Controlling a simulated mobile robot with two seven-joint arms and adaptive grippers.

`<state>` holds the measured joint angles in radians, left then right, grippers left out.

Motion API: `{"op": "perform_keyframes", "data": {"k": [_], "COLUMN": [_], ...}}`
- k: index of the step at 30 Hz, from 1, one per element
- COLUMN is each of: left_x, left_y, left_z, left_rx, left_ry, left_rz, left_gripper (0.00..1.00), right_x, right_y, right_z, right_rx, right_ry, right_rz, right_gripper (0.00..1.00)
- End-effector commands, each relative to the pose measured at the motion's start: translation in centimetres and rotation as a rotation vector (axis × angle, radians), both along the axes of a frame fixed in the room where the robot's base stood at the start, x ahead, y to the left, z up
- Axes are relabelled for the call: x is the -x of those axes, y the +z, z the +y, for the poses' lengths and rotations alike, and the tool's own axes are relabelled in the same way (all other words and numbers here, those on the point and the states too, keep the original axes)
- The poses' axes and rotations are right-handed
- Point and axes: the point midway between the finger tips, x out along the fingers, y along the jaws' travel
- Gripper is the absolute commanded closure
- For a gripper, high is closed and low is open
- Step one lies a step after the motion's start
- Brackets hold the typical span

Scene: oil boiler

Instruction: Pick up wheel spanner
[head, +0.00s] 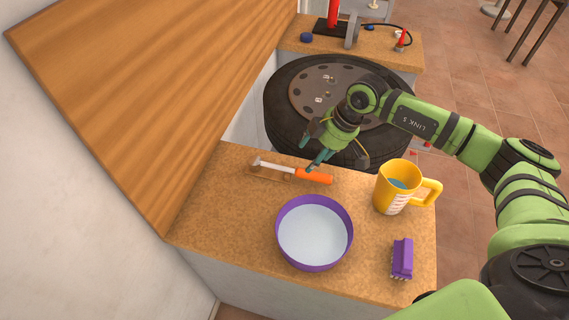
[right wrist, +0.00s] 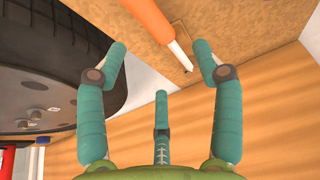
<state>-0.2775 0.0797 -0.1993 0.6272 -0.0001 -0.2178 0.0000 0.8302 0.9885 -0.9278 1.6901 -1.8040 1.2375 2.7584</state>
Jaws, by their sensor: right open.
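The wheel spanner appears to be the tool with an orange handle (head: 314,176) and a pale metal shaft (head: 276,166), lying on the cork-coloured worktop near its back edge. In the right wrist view its orange handle (right wrist: 148,20) enters from the top, with the shaft pointing down and right. My right gripper (head: 312,158) is open and empty, its fingers just above and behind the handle in the head view. In the right wrist view the spread fingers (right wrist: 161,60) lie either side of the tool's line. Contact cannot be told. My left gripper is not in view.
A purple bowl (head: 314,234), a yellow jug (head: 397,187) and a purple brush (head: 402,258) stand on the worktop (head: 215,215). A tyre with its wheel (head: 285,110) lies behind. A wooden panel (head: 150,90) rises at the left.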

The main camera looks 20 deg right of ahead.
Motion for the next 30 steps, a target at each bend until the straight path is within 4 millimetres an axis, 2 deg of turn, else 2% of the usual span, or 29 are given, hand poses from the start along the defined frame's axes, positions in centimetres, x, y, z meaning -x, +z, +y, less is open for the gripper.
{"op": "perform_keyframes", "data": {"k": [1,3,5,10,12,14,16,19,24,29,30], "left_x": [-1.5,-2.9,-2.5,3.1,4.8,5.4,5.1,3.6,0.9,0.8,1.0], "left_y": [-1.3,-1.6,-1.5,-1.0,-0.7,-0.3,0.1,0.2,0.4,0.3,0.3], "left_z": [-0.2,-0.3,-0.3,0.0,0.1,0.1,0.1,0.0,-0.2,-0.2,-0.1], "left_rx": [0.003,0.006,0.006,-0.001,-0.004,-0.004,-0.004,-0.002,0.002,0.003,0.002], "left_ry": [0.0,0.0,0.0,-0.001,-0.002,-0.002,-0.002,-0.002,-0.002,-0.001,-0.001], "left_rz": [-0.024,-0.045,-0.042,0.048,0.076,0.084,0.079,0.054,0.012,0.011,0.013], "left_gripper": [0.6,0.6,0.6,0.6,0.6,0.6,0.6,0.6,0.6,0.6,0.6], "right_x": [0.1,0.1,0.0,-0.4,-0.6,-0.8,-1.1,-1.4,-1.7,-1.6,-1.6], "right_y": [-1.4,-1.8,-2.1,-3.4,-4.1,-4.9,-6.0,-7.4,-8.4,-8.4,-8.4], "right_z": [-0.2,-0.2,-0.2,0.3,0.4,0.6,0.7,1.1,1.3,1.3,1.3], "right_rx": [0.004,0.005,0.006,0.004,0.003,0.004,0.003,0.002,0.003,0.004,0.004], "right_ry": [-0.003,-0.006,-0.005,-0.006,-0.006,-0.005,-0.006,-0.005,-0.004,-0.003,-0.003], "right_rz": [0.002,0.003,0.004,0.005,0.006,0.005,0.006,0.004,0.002,0.002,0.002], "right_gripper": [0.33,0.33,0.33,0.33,0.33,0.33,0.33,0.33,0.33,0.33,0.41]}}
